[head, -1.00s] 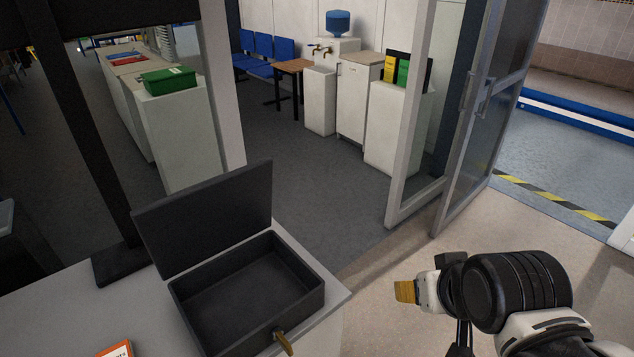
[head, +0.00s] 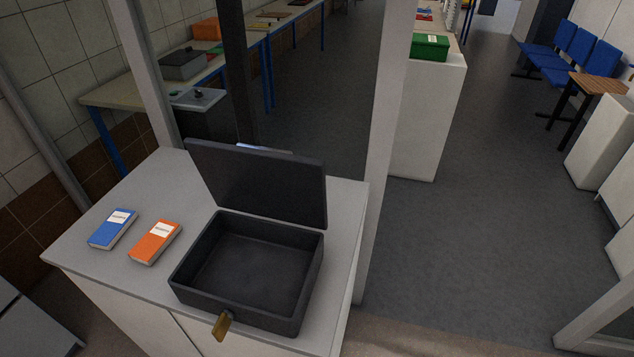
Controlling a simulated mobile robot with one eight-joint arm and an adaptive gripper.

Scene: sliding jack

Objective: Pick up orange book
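The orange book (head: 156,242) lies flat on the white cabinet top (head: 120,284), with a white label on its cover. A blue book (head: 113,229) lies just to its left, apart from it. An open, empty black box (head: 247,269) stands to the right of the orange book, with its lid raised at the back. A brass-coloured key or latch (head: 222,324) sticks out at the box's front. My gripper is not in view now.
Behind the cabinet is a dark upright post (head: 237,70), and a light frame post (head: 388,120) stands to the right. A green bin (head: 429,46) sits on a white counter farther back. The grey floor (head: 480,220) at right is open.

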